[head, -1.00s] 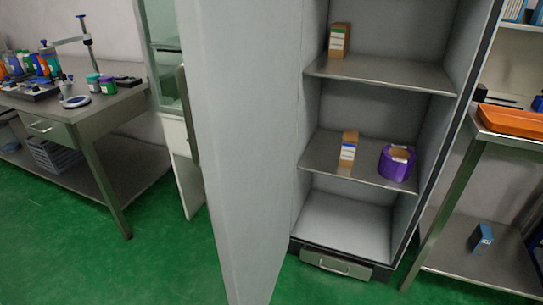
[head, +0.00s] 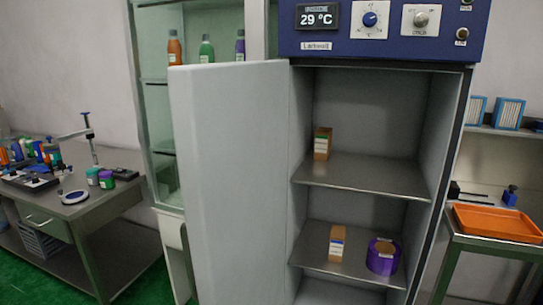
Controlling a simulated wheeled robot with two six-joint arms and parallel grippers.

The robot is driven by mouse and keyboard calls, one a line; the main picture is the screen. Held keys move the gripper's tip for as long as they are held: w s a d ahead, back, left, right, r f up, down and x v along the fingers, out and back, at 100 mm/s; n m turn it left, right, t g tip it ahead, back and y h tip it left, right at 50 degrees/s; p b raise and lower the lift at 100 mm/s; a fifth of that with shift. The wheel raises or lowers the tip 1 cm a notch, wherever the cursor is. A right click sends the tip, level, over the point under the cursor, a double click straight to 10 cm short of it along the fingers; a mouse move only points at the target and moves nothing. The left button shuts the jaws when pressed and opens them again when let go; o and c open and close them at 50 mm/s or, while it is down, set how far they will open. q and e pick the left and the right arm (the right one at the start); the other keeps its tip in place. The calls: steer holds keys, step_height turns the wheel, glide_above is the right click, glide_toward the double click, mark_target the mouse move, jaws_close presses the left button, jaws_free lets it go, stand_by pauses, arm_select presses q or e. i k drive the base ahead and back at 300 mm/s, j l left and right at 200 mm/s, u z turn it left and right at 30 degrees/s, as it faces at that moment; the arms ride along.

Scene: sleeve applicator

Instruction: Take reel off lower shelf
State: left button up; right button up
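The purple reel (head: 382,257) sits on the lower shelf (head: 357,267) of the open cabinet, toward its right side. It has a tan centre and a pale label near its top. A small brown box (head: 336,243) with a white and blue label stands on the same shelf, to the left of the reel and apart from it. Neither of my grippers shows in the head view.
The cabinet door (head: 232,180) stands open on the left. The upper shelf (head: 365,176) holds another brown box (head: 322,144). A control panel (head: 383,30) reading 29 °C is on top. An orange tray (head: 497,223) lies on the right table; a workbench (head: 95,205) stands left.

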mark_target(383, 256)
steer(key=z, duration=0.25)
steer(key=i+j+z, duration=0.1)
steer(key=j+z, duration=0.35)
steer(key=j, duration=0.2)
steer(key=j+z, duration=0.4)
steer(key=j, duration=0.7)
steer(key=k+j, duration=0.1)
steer(key=j, duration=0.35)
steer(key=k+l, duration=0.1)
steer(key=l, duration=0.2)
steer(key=k+l, duration=0.15)
steer(key=l, duration=0.15)
steer(key=k+l, duration=0.1)
steer(key=l, duration=0.2)
steer(key=k+l, duration=0.15)
steer(key=l, duration=0.15)
steer(key=i+l+u, duration=0.2)
steer(key=i+l, duration=0.9)
steer(key=k+l, duration=0.05)
steer(key=l, duration=0.05)
